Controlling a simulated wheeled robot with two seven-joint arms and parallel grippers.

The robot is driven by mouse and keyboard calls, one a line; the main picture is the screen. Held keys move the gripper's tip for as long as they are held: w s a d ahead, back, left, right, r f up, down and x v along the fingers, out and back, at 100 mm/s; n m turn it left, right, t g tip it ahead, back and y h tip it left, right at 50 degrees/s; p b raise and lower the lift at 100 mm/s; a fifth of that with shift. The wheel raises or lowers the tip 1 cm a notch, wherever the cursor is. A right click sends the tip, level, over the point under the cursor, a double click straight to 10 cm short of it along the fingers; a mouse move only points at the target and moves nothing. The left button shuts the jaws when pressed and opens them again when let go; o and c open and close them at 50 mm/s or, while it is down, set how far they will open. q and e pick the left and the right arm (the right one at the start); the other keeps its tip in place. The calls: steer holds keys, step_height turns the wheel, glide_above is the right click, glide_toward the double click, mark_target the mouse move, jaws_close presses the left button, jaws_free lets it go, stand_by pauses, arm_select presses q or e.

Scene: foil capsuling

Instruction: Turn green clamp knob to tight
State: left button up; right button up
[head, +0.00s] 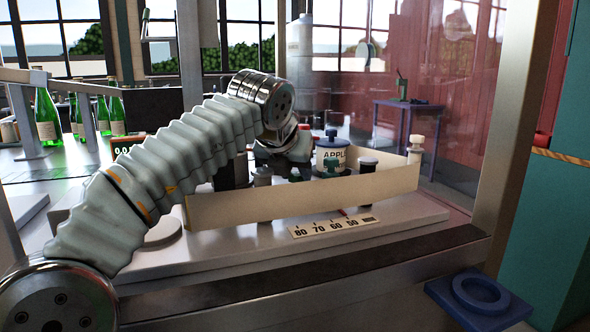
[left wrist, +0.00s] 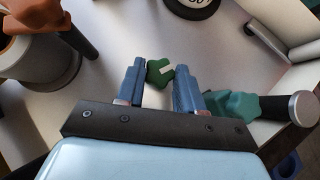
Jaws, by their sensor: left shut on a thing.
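The green clamp knob (left wrist: 158,73) sits between the blue fingertips of my left gripper (left wrist: 160,67) in the left wrist view. The gripper is shut on it. In the head view my left arm reaches from the left over a low cream guard strip. The green knob (head: 295,174) shows there as a small patch below the wrist, and the fingers are mostly hidden. A teal knob (left wrist: 238,104) lies just right of the gripper, apart from the green one, beside a grey-capped dark post (left wrist: 302,108). My right gripper is not in view.
The cream guard strip (head: 300,206) runs along the front of the bench. A printed scale (head: 333,224) lies before it. A labelled pot (head: 332,155) stands behind the knobs. A reddish-brown part on a round grey base (left wrist: 40,62) stands left in the wrist view. Green bottles (head: 47,117) stand far left.

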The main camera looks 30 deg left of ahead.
arm_select(q)
steer(key=shift+a+m+h, duration=0.1)
steer(key=shift+m+h, duration=0.3)
steer(key=shift+m, duration=0.2)
steer(key=o, duration=1)
steer(key=shift+o, duration=0.2)
